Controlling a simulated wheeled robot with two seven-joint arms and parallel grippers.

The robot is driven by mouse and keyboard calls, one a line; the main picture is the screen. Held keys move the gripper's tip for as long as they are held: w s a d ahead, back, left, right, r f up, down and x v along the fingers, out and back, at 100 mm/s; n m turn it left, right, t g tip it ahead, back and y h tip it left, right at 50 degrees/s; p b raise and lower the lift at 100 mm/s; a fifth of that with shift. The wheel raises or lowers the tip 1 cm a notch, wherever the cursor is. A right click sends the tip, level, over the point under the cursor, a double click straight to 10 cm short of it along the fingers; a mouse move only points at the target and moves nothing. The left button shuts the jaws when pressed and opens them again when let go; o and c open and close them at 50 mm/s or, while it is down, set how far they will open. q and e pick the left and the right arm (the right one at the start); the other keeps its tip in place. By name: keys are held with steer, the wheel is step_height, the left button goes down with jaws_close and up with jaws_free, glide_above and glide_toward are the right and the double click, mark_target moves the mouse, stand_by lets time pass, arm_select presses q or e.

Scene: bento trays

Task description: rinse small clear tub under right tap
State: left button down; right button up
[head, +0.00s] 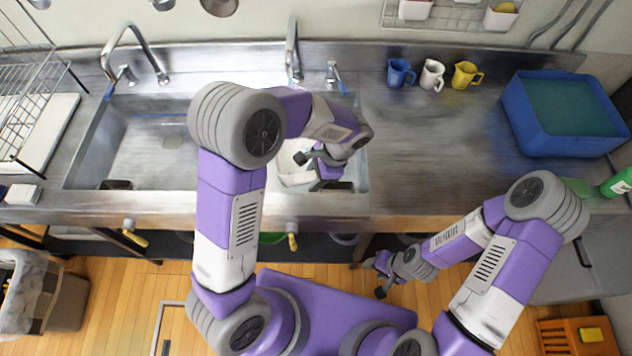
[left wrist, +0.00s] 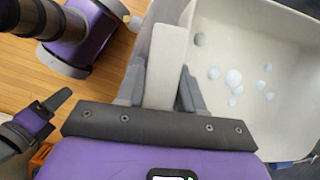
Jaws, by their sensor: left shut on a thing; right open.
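The small clear tub (head: 292,178) shows as a pale, whitish shape in the right sink basin, partly hidden by my left arm. In the left wrist view the tub (left wrist: 225,110) fills the right side, with several pale bluish blobs on its inside. My left gripper (head: 308,160) is over the right basin; in the left wrist view its fingers (left wrist: 160,95) are shut on the tub's wall. The right tap (head: 292,52) stands behind the basin, with its blue-tipped lever (head: 335,75) to its right. I cannot make out running water. My right gripper (head: 381,278) is open and empty, in front of the counter.
The left basin (head: 150,140) has its own tap (head: 135,45). Blue, white and yellow mugs (head: 432,75) stand at the back right, beside a blue bin (head: 565,115). The counter (head: 430,150) right of the basin is clear. A wire rack (head: 35,85) stands far left.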

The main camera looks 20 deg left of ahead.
mark_target(306, 148)
arm_select(q)
steer(key=w+a, duration=0.1)
steer(key=w, duration=0.1)
steer(key=w+a+f, duration=0.1)
steer(key=w, duration=0.1)
steer(key=w+a, duration=0.1)
steer(key=w, duration=0.1)
steer(key=shift+a+f, duration=0.2)
steer(key=shift+w+a+f+p, duration=0.2)
steer(key=shift+w+a, duration=0.3)
steer(key=shift+w, duration=0.4)
steer(key=shift+w+a+f+p, duration=0.15)
steer(key=shift+w+a, duration=0.35)
steer(key=shift+w, duration=0.35)
steer(key=shift+s+d+b, duration=0.2)
steer(key=shift+s+d, duration=0.45)
steer(key=shift+s, duration=0.5)
steer(key=shift+s+d+b, duration=0.15)
steer(key=shift+s+d, duration=0.55)
steer(key=shift+s, duration=0.5)
steer(key=shift+s+d+b, duration=0.2)
steer(key=shift+s+d, duration=0.45)
steer(key=shift+s, duration=0.5)
